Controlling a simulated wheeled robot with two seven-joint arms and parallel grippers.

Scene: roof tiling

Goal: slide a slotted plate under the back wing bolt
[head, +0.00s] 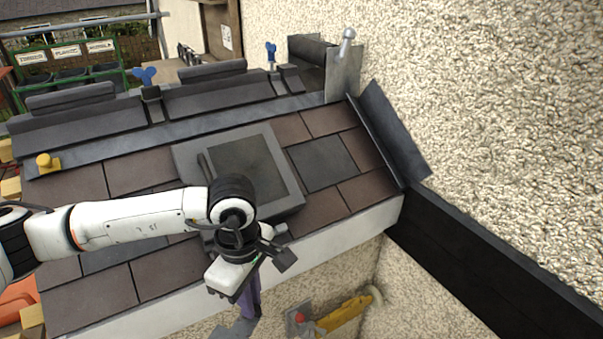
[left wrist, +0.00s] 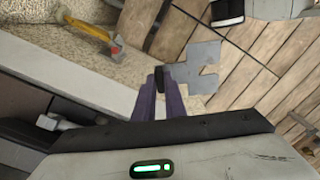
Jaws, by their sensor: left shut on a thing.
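My left gripper (head: 250,305) is in front of the roof's lower edge, pointing down. Its purple fingers (left wrist: 160,95) are shut on a grey slotted plate (head: 236,329), whose notch shows in the left wrist view (left wrist: 203,58). The plate is well below and in front of the ridge. Two blue wing bolts stand on the ridge: one at the left (head: 145,77) and one farther back at the right (head: 271,52). What lies under the bolts is too small to tell. My right gripper is not in view.
A framed roof window (head: 245,165) lies among brown tiles behind my left arm. A yellow knob (head: 45,162) is at the roof's left. Dark flashing (head: 395,135) and a rough wall bound the right.

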